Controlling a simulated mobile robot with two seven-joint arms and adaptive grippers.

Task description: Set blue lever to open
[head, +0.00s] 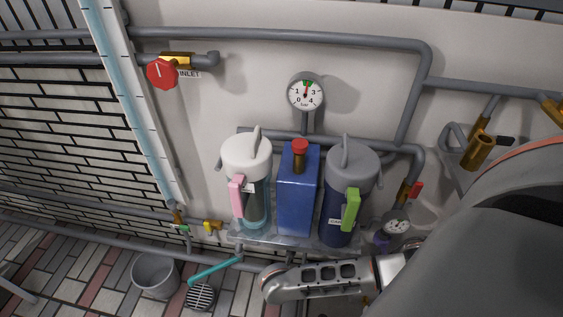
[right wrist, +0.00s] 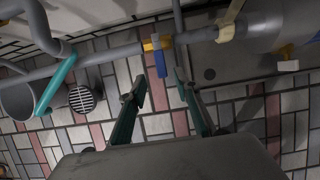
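A blue lever (right wrist: 162,65) sits on a brass valve (right wrist: 157,44) on a grey pipe in the right wrist view. The lever lies across the pipe, its free end toward my right gripper (right wrist: 161,85). That gripper is open, its two teal fingers apart. The lever's free end appears in the gap between the fingertips, with no clear contact; depth is hard to judge. In the head view I cannot make out this lever with certainty; my arm covers the lower right. My left gripper is not in view.
A bucket (head: 155,276), a floor drain (head: 200,296) and a teal hose (head: 215,270) are at lower left. Two filter housings and a blue box (head: 298,190) stand on the wall above. A red valve knob (head: 162,73) is at upper left. A grey pipe (right wrist: 110,54) runs close by the fingers.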

